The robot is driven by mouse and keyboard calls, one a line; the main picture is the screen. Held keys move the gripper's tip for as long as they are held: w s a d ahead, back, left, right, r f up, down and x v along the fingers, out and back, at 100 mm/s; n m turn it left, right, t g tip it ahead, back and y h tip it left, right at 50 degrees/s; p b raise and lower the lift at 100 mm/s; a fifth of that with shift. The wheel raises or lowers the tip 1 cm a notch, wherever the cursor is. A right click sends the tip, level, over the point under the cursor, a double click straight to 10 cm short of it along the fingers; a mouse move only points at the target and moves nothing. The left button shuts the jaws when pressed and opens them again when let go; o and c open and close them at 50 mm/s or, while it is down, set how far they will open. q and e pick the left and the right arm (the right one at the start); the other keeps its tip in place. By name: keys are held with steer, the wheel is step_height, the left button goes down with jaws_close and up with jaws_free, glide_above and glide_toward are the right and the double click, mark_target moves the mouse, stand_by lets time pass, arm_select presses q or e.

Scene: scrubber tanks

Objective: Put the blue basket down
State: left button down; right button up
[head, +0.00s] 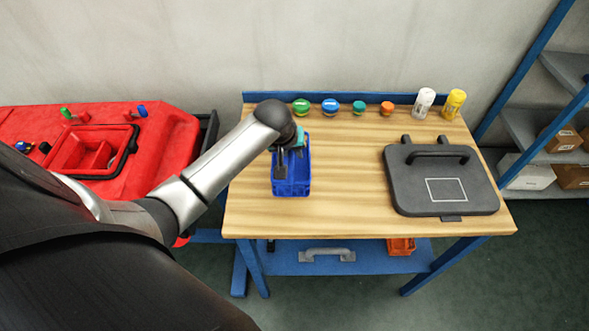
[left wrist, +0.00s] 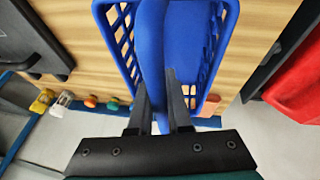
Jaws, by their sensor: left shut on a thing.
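The blue basket (head: 292,182) is at the left part of the wooden tabletop (head: 340,200) in the head view. Its open lattice side and its handle (left wrist: 152,40) fill the upper middle of the left wrist view. My left gripper (head: 282,163) comes down over the basket from behind my arm. In the left wrist view my left gripper (left wrist: 160,105) has its two dark fingers closed on the blue handle. I cannot tell whether the basket's bottom touches the tabletop or hangs just above it. My right gripper is not in view.
A dark grey case (head: 440,195) lies on the right of the table. Several caps and two bottles, white (head: 424,102) and yellow (head: 453,104), line the back edge. A red machine (head: 150,150) stands at left. The table's middle is clear.

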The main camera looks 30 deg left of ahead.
mark_target(291, 159)
arm_select(q)
steer(key=shift+f+b, duration=0.55)
steer(key=shift+f, duration=2.55)
steer(key=shift+f, duration=0.2)
steer(key=c, duration=0.8)
jaws_free()
steer(key=shift+c, duration=0.2)
steer(key=p+v, duration=0.2)
steer(key=v, duration=0.9)
steer(key=shift+w+p, duration=0.15)
steer(key=shift+p, duration=0.25)
steer(key=shift+s+r, duration=0.35)
steer(key=shift+r, duration=0.25)
